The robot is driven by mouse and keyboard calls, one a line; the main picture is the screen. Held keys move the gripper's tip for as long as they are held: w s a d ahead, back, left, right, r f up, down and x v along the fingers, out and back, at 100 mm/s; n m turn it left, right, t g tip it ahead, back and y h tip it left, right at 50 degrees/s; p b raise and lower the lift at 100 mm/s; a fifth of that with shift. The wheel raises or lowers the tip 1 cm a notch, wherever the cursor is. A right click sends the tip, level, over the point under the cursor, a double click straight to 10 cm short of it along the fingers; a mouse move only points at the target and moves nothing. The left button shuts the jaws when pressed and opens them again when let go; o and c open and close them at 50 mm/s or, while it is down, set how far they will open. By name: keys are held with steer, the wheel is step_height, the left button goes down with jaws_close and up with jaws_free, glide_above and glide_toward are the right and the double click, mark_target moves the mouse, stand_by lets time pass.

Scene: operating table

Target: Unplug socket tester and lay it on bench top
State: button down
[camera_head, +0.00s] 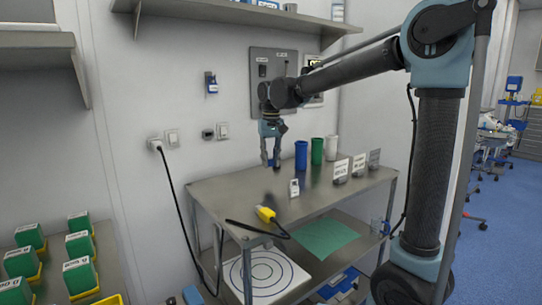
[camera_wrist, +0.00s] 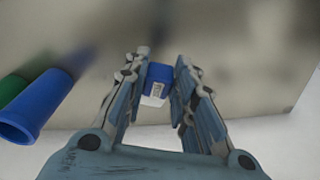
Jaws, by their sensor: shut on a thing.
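My gripper (camera_head: 270,163) hangs fingers-down above the back left part of the bench top (camera_head: 232,190), clear of it. In the wrist view, my gripper (camera_wrist: 157,80) is shut on a small blue block with a white labelled part, which I take to be the socket tester (camera_wrist: 158,74). White wall sockets (camera_head: 172,138) and a dark-faced socket (camera_head: 208,133) are on the wall left of my gripper.
Blue (camera_head: 301,155), green (camera_head: 317,151) and white (camera_head: 331,148) cups stand right of my gripper. A small white card (camera_head: 294,188) and several label signs (camera_head: 341,171) stand on the bench. A yellow connector (camera_head: 266,214) with black cable lies at the front edge. Bare bench shows left.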

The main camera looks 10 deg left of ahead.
steer(key=shift+f, duration=2.25)
steer(key=c, duration=1.2)
jaws_free()
steer(key=shift+c, duration=0.2)
step_height(320, 180, up, 12)
steer(key=shift+s+d, duration=0.25)
steer(key=shift+s, duration=0.1)
